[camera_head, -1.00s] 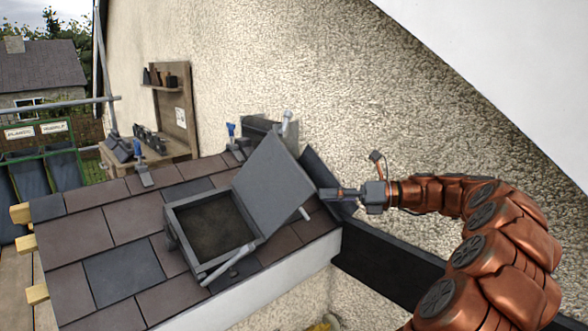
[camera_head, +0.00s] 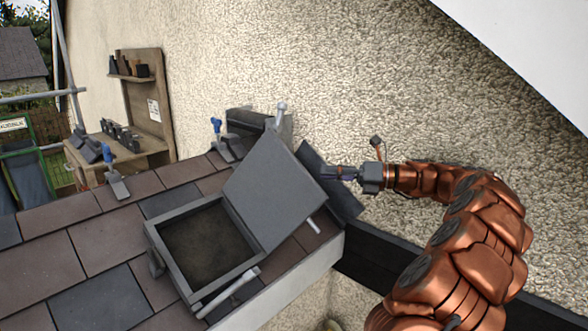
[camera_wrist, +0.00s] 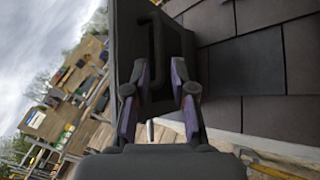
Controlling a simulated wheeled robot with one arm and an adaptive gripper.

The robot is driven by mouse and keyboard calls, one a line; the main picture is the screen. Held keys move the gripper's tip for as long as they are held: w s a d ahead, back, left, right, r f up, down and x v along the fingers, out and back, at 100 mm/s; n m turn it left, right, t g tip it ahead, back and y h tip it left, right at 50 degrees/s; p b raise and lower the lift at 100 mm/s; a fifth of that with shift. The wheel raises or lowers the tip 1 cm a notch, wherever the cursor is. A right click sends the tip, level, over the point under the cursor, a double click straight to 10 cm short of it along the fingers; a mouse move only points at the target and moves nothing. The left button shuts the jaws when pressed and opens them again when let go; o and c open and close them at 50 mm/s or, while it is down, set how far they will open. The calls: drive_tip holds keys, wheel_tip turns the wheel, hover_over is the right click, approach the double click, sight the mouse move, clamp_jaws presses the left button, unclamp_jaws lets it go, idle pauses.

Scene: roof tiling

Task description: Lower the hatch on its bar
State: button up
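The hatch lid (camera_head: 272,190) is a grey square panel. It stands raised and tilted over its open frame (camera_head: 166,243) on the tiled roof. A pale bar (camera_head: 228,292) lies along the near side of the frame, and a short pale rod end (camera_head: 313,226) shows at the lid's right edge. My gripper (camera_head: 332,173) is just right of the lid's upper part, on its outer side. In the wrist view, my gripper's fingers (camera_wrist: 168,90) are apart in front of the dark lid (camera_wrist: 128,40). A dark loop handle (camera_wrist: 157,45) shows beyond them; contact cannot be told.
Roof tiles (camera_head: 105,243) surround the hatch on the left. The rough house wall (camera_head: 350,90) rises behind, close to my arm. A blue-handled clamp (camera_head: 117,182) sits on the tiles. A wooden bench with shelves (camera_head: 145,105) stands at the back left.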

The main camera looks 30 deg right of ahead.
sight(298, 171)
drive_tip(key=x, duration=0.8)
drive_tip(key=shift+s, duration=0.1)
clamp_jaws()
